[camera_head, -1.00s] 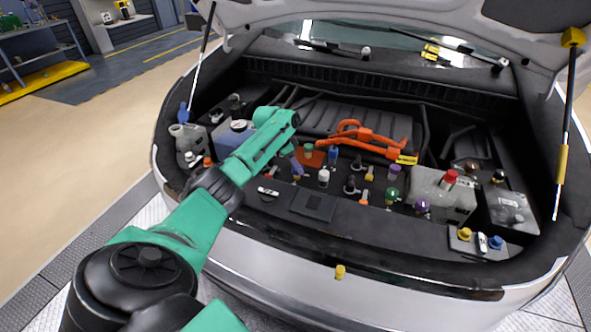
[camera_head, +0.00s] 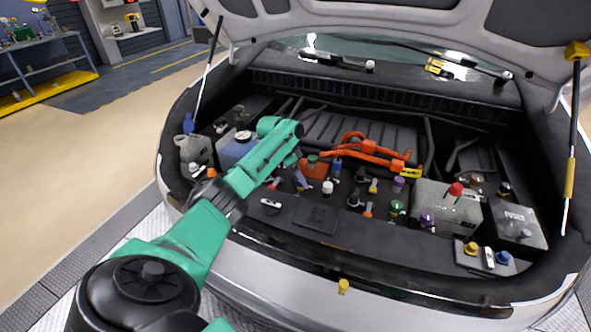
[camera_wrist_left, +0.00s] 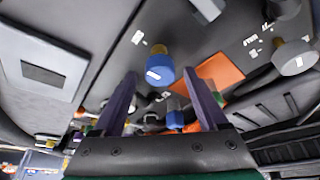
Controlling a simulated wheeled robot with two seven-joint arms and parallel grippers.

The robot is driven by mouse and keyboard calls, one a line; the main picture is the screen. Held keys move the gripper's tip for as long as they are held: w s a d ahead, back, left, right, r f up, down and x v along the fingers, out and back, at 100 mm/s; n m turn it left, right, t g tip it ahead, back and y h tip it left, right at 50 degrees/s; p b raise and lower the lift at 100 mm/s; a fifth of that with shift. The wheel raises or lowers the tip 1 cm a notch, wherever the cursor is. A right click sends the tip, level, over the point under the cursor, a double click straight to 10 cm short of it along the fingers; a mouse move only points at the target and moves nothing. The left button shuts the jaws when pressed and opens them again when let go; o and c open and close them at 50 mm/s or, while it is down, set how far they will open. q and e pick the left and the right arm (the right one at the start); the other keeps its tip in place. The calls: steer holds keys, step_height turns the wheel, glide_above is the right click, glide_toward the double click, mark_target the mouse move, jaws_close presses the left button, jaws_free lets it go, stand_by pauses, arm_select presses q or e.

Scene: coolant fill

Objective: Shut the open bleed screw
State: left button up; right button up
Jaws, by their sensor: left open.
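My left gripper (camera_head: 301,183) reaches over the front part of the engine bay, its purple fingers pointing down among small coloured caps and knobs. In the left wrist view the two purple fingers (camera_wrist_left: 162,88) are apart with nothing held between them. A blue knob (camera_wrist_left: 160,68) with a white mark shows between the fingertips there, apparently beyond them and untouched. Small knobs near the gripper include a white-topped one (camera_head: 327,188), a blue one (camera_head: 336,165) and an orange one (camera_head: 368,209). I cannot tell which is the open bleed screw. My right gripper is not in view.
An orange hose (camera_head: 368,147) crosses the bay behind the knobs. A blue tank (camera_head: 238,150) lies beside my left arm, and a grey tank with a red cap (camera_head: 440,205) stands at the right. The raised hood (camera_head: 420,28) hangs above. A support rod (camera_head: 572,150) stands at the right.

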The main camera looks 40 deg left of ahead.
arm_select(q)
steer(key=b+v, duration=0.1)
steer(key=v, duration=1.3)
steer(key=shift+s+r, duration=0.1)
steer(key=shift+r, duration=0.05)
